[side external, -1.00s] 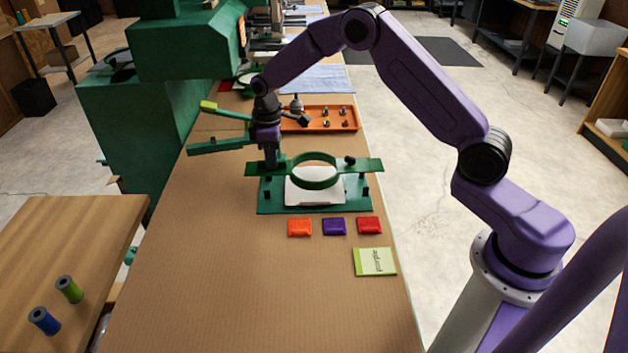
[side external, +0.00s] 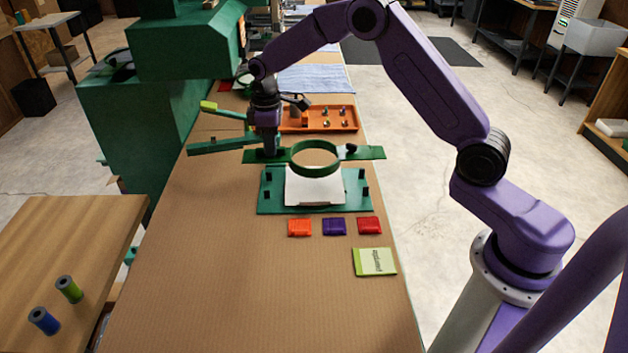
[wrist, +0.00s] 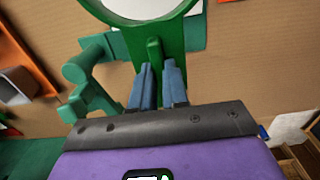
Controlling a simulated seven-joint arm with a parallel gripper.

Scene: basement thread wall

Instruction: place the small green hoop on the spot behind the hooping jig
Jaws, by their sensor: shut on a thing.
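The green hoop (side external: 315,171), a ring with flat arms on both sides, is above the rear part of the hooping jig. The jig (side external: 272,204) is a green plate with dark posts and a white sheet (side external: 312,192) on it. My gripper (side external: 270,152) is shut on the left arm of the hoop. In the wrist view my fingertips (wrist: 158,85) pinch the tab of the hoop (wrist: 172,35), whose ring runs out of the top of the picture. I cannot make out a marked spot behind the jig.
An orange tray (side external: 348,124) with small parts stands behind the jig. The green machine (side external: 135,130) and its arms (side external: 222,146) are at left. Orange, purple and red packets (side external: 334,226) and a green-yellow card (side external: 374,262) lie in front. The front left of the table is clear.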

